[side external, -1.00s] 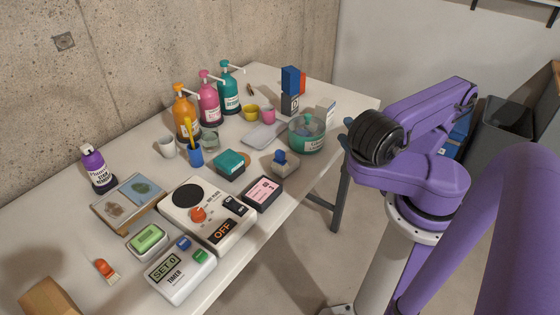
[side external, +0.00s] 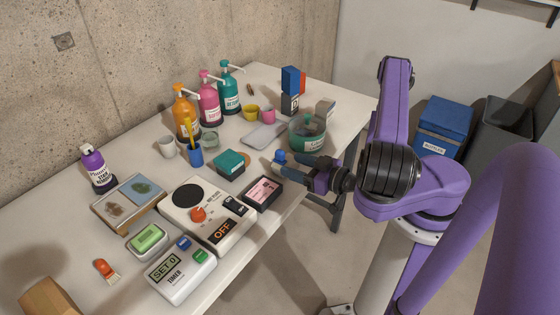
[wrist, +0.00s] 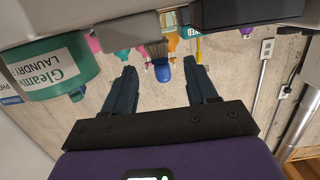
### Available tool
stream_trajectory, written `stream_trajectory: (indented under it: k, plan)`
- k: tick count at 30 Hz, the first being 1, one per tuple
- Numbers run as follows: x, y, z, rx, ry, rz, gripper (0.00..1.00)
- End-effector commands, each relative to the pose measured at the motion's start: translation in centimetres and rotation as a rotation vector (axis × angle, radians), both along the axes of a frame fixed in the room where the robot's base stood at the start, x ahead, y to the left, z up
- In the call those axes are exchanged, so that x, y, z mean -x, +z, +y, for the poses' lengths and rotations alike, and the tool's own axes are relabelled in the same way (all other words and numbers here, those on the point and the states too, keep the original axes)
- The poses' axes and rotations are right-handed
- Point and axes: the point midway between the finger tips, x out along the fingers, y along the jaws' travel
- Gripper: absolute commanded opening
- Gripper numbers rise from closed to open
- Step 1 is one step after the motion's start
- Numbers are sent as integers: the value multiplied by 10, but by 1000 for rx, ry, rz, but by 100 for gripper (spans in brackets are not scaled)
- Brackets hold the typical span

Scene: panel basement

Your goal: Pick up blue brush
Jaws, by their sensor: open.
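The blue brush (side external: 280,156) stands near the front edge of the table, with its blue handle up. My gripper (side external: 286,165) reaches in level from the right, fingers pointing at the brush and partly hiding its pale lower part. In the wrist view, which is upside down, the brush (wrist: 162,73) shows between the tips of my open gripper (wrist: 162,76). The fingers stand apart with clear space on both sides of it. I cannot tell how far the brush sits between them in depth.
A green laundry tub (side external: 307,134) stands close behind my gripper and looms large in the wrist view (wrist: 45,68). A black box with a pink label (side external: 263,193), a teal box (side external: 230,165) and a grey tray (side external: 262,136) lie around the brush.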

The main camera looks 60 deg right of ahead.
Motion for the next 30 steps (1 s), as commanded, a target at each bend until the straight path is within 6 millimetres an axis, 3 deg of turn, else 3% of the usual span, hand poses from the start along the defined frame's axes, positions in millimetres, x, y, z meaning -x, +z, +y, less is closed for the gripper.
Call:
stream_trajectory:
  k: [19,30]
  plan:
    - [-30,-5,1,8,5,1,57]
    - [-66,-10,0,10,6,-1,57]
